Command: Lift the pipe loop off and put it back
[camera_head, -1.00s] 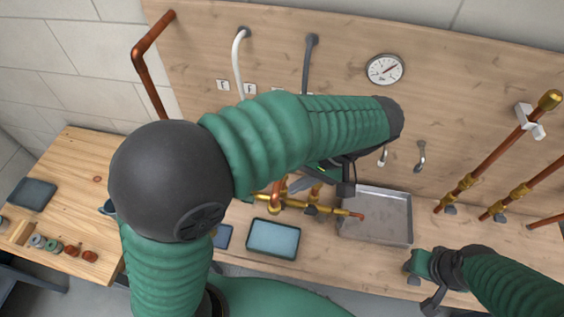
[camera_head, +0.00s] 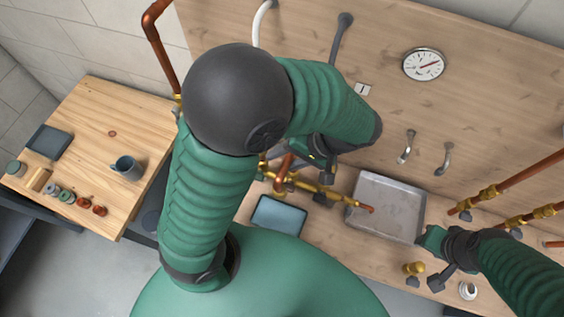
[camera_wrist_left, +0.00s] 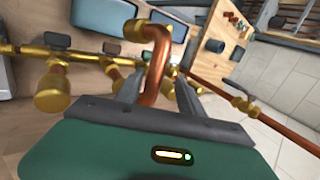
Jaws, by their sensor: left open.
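The pipe loop is a bent copper pipe (camera_wrist_left: 157,50) standing up from brass fittings in the left wrist view. In the head view, part of the loop (camera_head: 284,172) shows below my left forearm, the rest hidden. My left gripper (camera_wrist_left: 158,92) is open, with one finger on each side of the loop; I cannot tell whether either touches it. In the head view, this gripper (camera_head: 294,163) is partly hidden by my arm. The brass pipe run (camera_head: 322,190) extends right from the loop. My right gripper (camera_head: 432,260) is at lower right, its jaw gap unclear.
A grey metal tray (camera_head: 388,232) and a blue-grey tray (camera_head: 279,216) lie on the bench. A brass fitting (camera_head: 414,268) stands near my right gripper. A side table (camera_head: 125,105) at left holds a mug (camera_head: 127,167).

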